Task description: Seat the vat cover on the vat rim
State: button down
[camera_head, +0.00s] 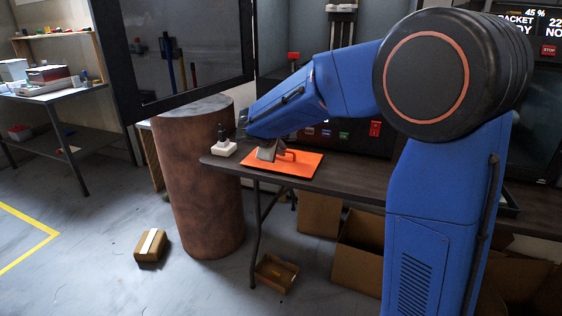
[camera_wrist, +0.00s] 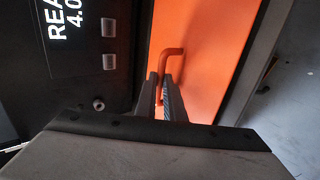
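The vat cover (camera_head: 302,163) is a flat orange plate with an orange loop handle (camera_wrist: 172,51). In the head view it appears flat at the front edge of the dark table, and the plate (camera_wrist: 215,65) fills the middle of the wrist view. My gripper (camera_head: 266,152) is over its left part. In the wrist view my two fingers (camera_wrist: 161,80) stand close together, with one end of the handle between them; they look shut on it. The vat and its rim cannot be made out in either view.
A printer panel (camera_wrist: 88,40) with a lit screen and buttons stands beside the cover. A small white object (camera_head: 218,148) sits at the table's left corner, near a brown drum (camera_head: 195,190). Cardboard boxes (camera_head: 360,250) are under the table (camera_head: 350,187). Open floor lies left.

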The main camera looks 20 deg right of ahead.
aim_at(281, 161)
jog(key=shift+r, duration=0.1)
jog(key=shift+r, duration=2.45)
jog(key=shift+f, duration=0.15)
